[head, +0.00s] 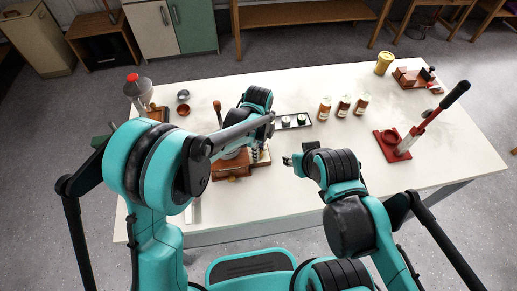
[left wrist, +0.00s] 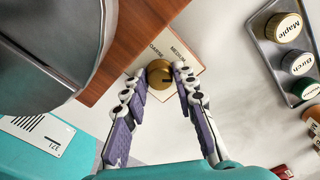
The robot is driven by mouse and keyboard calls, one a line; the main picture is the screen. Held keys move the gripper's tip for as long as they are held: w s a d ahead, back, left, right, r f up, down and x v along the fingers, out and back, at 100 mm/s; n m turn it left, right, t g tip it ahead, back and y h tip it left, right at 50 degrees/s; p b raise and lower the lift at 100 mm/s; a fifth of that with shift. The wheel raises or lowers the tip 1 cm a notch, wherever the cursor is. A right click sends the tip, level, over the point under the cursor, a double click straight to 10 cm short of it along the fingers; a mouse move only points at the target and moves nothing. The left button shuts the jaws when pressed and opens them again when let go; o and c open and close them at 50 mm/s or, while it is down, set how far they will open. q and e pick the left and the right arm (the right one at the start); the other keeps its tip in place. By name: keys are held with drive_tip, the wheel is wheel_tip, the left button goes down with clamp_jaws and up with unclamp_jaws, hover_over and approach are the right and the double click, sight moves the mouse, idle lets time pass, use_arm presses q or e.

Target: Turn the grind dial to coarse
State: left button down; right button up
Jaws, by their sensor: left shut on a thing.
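The grind dial is a round brass knob (left wrist: 159,74) on a pale plate (left wrist: 180,50) with the words "COARSE" and "MEDIUM" in the left wrist view. The plate sits at the edge of a brown wooden body (left wrist: 125,45), which also shows in the head view (head: 231,168). My left gripper (left wrist: 160,78) is shut on the dial, a fingertip on each side of it. In the head view my left arm covers most of this spot. My right gripper (head: 289,160) is above the table, right of the dial; its opening is too small to tell.
A dark tray (left wrist: 257,45) with lidded jars marked "Maple" and "Birch" lies right of the dial. Several bottles (head: 343,107), a yellow tin (head: 384,63) and a red lever press (head: 393,146) stand farther right. The table's front right is clear.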

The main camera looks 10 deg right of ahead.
use_arm(q)
drive_tip(key=n, duration=1.2)
drive_tip(key=shift+n, duration=0.4)
drive_tip(key=n, duration=0.4)
drive_tip(key=shift+n, duration=2.5)
drive_tip(key=c, duration=1.5)
unclamp_jaws()
drive_tip(key=shift+o, duration=0.2)
